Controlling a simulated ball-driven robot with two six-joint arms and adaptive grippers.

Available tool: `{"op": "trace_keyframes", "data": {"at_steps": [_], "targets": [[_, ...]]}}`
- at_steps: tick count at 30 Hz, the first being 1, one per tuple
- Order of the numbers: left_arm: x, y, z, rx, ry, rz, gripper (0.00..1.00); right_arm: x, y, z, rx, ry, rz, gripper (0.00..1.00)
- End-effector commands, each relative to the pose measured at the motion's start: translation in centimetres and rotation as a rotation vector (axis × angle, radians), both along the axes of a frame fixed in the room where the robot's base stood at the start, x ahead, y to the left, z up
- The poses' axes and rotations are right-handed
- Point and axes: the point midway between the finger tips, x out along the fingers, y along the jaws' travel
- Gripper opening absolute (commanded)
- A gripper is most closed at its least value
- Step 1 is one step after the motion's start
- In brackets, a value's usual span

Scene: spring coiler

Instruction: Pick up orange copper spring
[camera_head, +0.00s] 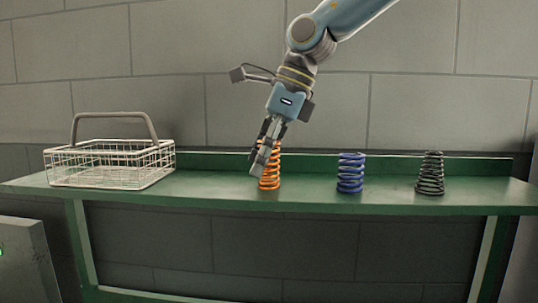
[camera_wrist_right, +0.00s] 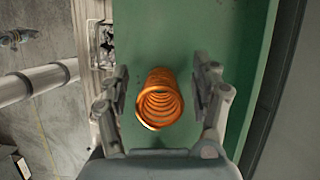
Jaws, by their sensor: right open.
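The orange copper spring (camera_head: 269,180) stands upright on the green table (camera_head: 215,197), left of the other springs in the head view. My right gripper (camera_head: 264,160) comes down from above and covers the upper left part of the spring. In the right wrist view, the orange spring (camera_wrist_right: 159,99) lies between the two fingers of my open right gripper (camera_wrist_right: 160,88). A gap shows on each side, so the fingers do not appear to touch it. My left gripper is not in view.
A blue spring (camera_head: 350,173) and a black tapered spring (camera_head: 430,174) stand to the right on the table. A white wire basket (camera_head: 110,166) with a raised grey handle sits at the left end. The tabletop between basket and orange spring is clear. A grey wall rises behind.

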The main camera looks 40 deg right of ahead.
Motion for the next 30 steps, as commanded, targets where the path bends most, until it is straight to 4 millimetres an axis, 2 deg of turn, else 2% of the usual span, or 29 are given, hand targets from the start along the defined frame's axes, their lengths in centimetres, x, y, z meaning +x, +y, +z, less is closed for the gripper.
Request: {"op": "trace_keyframes", "data": {"at_steps": [3,9,11,24,30], "targets": [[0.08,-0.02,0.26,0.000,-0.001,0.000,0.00,0.14,0.18,-0.64,0.001,0.001,-0.001,0.64],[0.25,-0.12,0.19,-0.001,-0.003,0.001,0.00,0.20,0.19,-0.73,0.001,-0.001,0.000,0.64],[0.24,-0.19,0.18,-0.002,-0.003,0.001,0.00,0.20,0.19,-0.72,0.001,-0.001,0.000,0.58],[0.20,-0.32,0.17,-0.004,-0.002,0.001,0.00,0.18,0.19,-0.70,0.001,-0.001,0.000,0.00],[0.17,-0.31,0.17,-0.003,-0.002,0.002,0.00,0.18,0.20,-0.69,0.001,0.000,-0.001,0.00]]}}
